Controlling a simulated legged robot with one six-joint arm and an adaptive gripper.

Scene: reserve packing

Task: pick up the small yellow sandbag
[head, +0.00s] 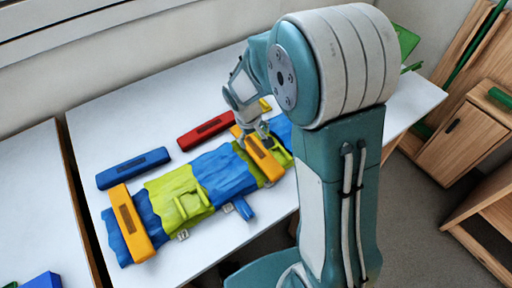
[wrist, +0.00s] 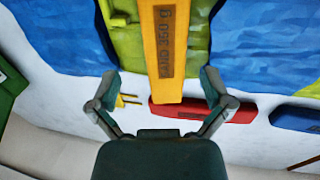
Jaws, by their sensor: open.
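A yellow-orange bar-shaped bag (head: 265,159) with a dark label lies across the right part of a blue and lime-green cloth (head: 222,172). In the wrist view this bag (wrist: 163,50) runs up between the two fingers. In the head view my gripper (head: 252,132) is partly hidden by my arm. Another yellow-orange bag (head: 131,222) lies across the cloth's left end. A smaller yellow piece (head: 264,106) shows behind my gripper.
A red bar (head: 205,130) and a blue bar (head: 133,168) lie on the white table (head: 85,130) behind the cloth. Lime handles and a blue tab are on the cloth. Wooden cabinets (head: 458,142) stand at the right.

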